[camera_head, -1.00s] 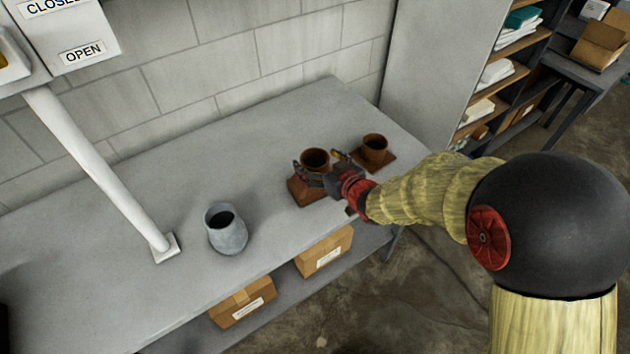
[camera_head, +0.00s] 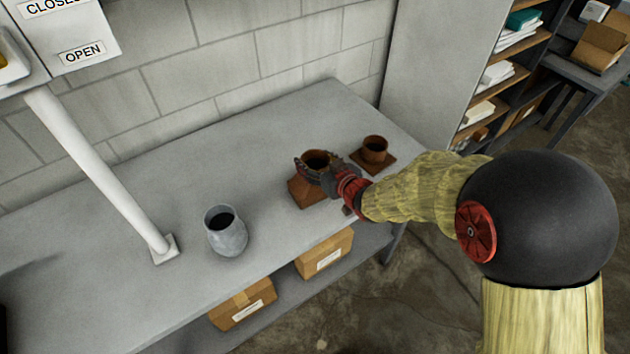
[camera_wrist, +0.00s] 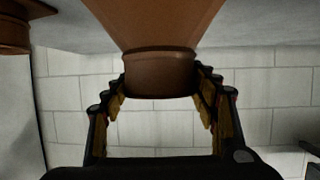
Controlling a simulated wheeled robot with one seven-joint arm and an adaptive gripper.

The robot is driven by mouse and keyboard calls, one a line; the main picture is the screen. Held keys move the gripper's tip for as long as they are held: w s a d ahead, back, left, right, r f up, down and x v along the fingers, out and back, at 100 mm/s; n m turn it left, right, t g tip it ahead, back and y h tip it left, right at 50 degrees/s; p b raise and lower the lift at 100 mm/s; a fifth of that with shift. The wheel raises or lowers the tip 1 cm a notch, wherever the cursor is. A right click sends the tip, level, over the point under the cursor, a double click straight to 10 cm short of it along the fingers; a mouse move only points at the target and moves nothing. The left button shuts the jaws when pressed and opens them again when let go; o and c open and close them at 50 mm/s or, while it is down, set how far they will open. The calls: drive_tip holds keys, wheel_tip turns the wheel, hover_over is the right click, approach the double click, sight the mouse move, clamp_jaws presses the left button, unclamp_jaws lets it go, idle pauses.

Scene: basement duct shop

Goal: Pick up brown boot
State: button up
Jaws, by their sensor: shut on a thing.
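A brown boot (camera_head: 305,192) with a flared square base and a round collar is on the grey workbench (camera_head: 150,235), near its right part. My gripper (camera_head: 318,163) is shut on its collar, with one finger on each side. In the wrist view the collar (camera_wrist: 160,75) sits between the two dark fingers with yellowish pads, and the flared base spreads out at the top. The boot looks upright; I see no clear gap between it and the bench. A second, similar brown piece (camera_head: 375,150) stands just to the right and farther back, clear of my gripper.
A grey pot (camera_head: 226,232) stands left of the boot. A white post (camera_head: 105,180) meets the bench farther left. Cardboard boxes (camera_head: 325,255) sit on the lower shelf. A block wall (camera_head: 230,60) is behind, and a grey cabinet (camera_head: 432,70) stands to the right.

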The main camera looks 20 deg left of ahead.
drive_tip(key=c, duration=1)
